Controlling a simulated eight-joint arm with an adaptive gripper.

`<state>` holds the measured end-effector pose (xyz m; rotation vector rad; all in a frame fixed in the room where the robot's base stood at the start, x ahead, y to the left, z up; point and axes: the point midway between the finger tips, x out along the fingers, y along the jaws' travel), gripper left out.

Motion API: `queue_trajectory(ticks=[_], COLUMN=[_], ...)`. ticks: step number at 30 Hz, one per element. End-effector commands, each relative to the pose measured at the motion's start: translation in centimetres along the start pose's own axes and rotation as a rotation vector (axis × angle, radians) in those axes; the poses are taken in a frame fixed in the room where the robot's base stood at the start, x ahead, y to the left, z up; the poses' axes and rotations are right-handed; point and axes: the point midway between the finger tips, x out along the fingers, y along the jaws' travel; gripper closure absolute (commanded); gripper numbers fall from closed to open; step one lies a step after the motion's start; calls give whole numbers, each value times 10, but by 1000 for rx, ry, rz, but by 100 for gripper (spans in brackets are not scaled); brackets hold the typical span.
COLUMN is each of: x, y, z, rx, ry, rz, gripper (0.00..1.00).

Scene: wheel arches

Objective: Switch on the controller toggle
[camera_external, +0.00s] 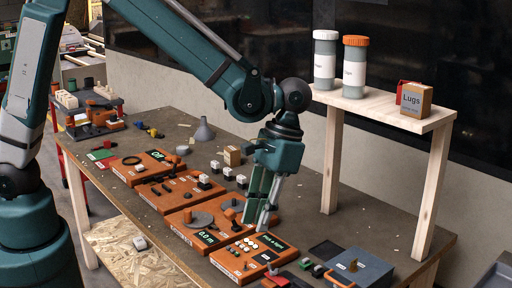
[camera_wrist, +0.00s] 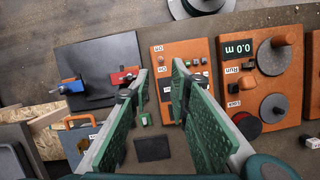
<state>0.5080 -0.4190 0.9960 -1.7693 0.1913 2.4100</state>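My gripper (camera_external: 265,222) points down over the row of orange panels, close above the panel with a "Pick a light" display (camera_external: 271,243). In the wrist view its two green-padded fingers (camera_wrist: 161,75) stand apart with nothing between them. Between and beyond the fingertips lies an orange panel (camera_wrist: 185,48) with small ON/OFF-type labels and small controls, including a grey knob (camera_wrist: 195,62). The fingers cover part of this panel. I cannot tell which small control is the controller toggle or how it is set.
A panel with a "0.0 m" display (camera_wrist: 238,48) and grey discs (camera_wrist: 274,56) lies beside it. A dark plate (camera_wrist: 95,68) carries a red clamp-like part (camera_wrist: 125,76). A wooden shelf (camera_external: 385,108) with two bottles and a Lugs box (camera_external: 415,100) stands behind the gripper.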

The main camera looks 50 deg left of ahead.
Motion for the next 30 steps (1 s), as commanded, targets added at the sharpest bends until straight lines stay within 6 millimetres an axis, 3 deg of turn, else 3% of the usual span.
queue_trajectory(ticks=[12,30], x=[32,40], y=[2,1], z=[29,31], rx=[232,272], ry=[258,299], rz=[-52,-62], gripper=[80,80])
